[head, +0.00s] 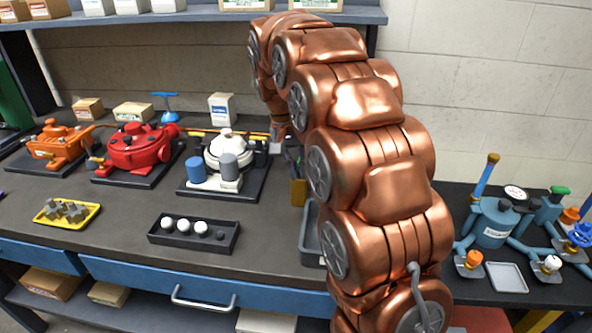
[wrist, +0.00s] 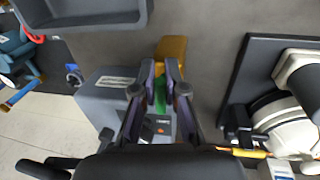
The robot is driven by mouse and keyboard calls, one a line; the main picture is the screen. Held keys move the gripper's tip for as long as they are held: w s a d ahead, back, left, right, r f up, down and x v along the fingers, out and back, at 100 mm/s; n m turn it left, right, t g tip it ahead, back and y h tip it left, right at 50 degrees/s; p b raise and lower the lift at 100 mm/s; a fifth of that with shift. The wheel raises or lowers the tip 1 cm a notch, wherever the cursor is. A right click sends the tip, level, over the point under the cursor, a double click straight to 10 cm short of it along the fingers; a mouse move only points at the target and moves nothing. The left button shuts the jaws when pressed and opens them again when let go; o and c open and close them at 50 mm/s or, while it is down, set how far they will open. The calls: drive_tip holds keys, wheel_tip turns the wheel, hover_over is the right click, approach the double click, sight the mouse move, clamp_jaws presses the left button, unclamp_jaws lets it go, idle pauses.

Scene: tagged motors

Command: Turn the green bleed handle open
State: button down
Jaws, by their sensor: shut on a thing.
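On the blue pump assembly (head: 493,222) on the right bench, a small green handle (head: 559,190) sits on top of a teal fitting. I cannot tell its turn angle. My gripper (wrist: 160,82) shows in the wrist view, far from that assembly, by the yellow pen cup (wrist: 172,48). Its fingers are close together around a narrow green thing (wrist: 160,92), mostly hidden between them. I cannot tell exactly what this is.
A grey box (wrist: 104,98) stands beside the fingers. The white motor (head: 228,150), red motor (head: 135,148) and orange motor (head: 57,145) stand on the left bench. A grey tray (head: 309,236) lies by the cup. Small valves (head: 578,238) crowd the right bench.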

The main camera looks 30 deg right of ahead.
drive_tip(key=shift+w+d+r+n, duration=0.1)
drive_tip(key=shift+n, duration=0.2)
drive_tip(key=c, duration=1.2)
unclamp_jaws()
wheel_tip(320, 180, up, 7)
drive_tip(key=a, duration=0.1)
drive_tip(key=shift+w+a, duration=0.15)
drive_tip(key=shift+w, duration=0.25)
drive_tip(key=shift+o, duration=0.2)
drive_tip(key=shift+r, duration=0.1)
